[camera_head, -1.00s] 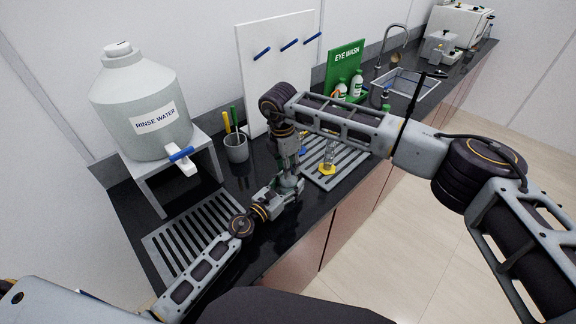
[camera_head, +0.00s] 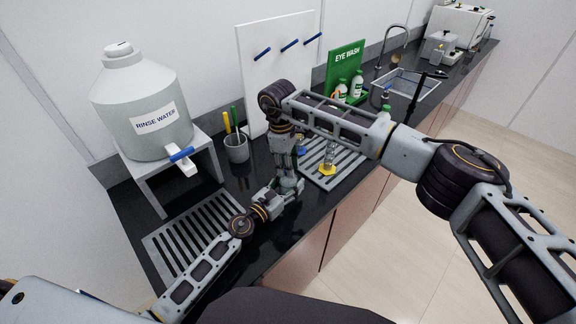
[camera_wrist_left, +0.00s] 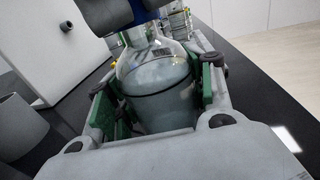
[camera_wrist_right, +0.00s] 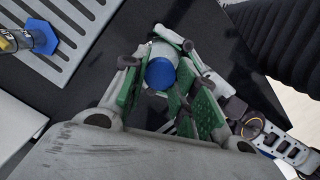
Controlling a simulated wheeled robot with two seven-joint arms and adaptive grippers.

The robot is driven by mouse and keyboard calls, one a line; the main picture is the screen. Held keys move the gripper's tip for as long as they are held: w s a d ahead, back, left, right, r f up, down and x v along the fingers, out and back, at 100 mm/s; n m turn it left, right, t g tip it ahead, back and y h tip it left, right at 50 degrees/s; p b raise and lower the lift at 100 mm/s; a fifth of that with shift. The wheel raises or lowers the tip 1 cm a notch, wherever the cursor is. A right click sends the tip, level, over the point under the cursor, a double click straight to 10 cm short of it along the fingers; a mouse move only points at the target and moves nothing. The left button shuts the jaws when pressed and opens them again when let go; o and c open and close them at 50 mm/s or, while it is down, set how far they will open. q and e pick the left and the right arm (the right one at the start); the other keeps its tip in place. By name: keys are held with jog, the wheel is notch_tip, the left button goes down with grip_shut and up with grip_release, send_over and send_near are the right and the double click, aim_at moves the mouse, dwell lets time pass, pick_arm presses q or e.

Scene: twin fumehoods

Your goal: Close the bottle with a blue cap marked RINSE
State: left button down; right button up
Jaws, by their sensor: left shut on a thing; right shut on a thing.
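A clear bottle with a rounded shoulder and greyish liquid (camera_wrist_left: 165,105) stands upright between the green pads of my left gripper (camera_wrist_left: 160,82), which is shut on it. The blue cap (camera_wrist_right: 160,73) sits between the green pads of my right gripper (camera_wrist_right: 156,82), seen from above over the bottle. In the left wrist view, dark fingers and a bit of blue are at the bottle's neck. I cannot tell whether the cap is seated on the neck. No RINSE marking is readable. In the head view, my arms mostly hide the bottle and cap.
A RINSE WATER tank (camera_head: 145,105) stands on a stand at the left. A pen cup (camera_head: 236,149) is beside it. A slotted mat (camera_head: 335,165) bears a cylinder with a yellow base (camera_head: 327,170). Eye wash bottles (camera_head: 356,86) and a sink (camera_head: 410,82) lie beyond.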

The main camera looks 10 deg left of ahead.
jog(key=shift+o, duration=0.4)
jog(key=shift+s+a+r+m, duration=0.2)
jog(key=shift+a+m, duration=0.4)
jog(key=shift+m, duration=0.2)
jog(key=shift+d+m, duration=0.1)
jog(key=shift+m, duration=0.4)
jog(key=shift+w+d+f+m+g, duration=0.15)
jog(key=shift+d+f+m+g, duration=0.15)
jog(key=shift+d+m, duration=0.2)
jog(key=shift+c, duration=0.3)
jog(key=o, duration=0.6)
jog(key=shift+r, duration=0.1)
jog(key=shift+w+r, duration=0.1)
jog(key=shift+r, duration=2.15)
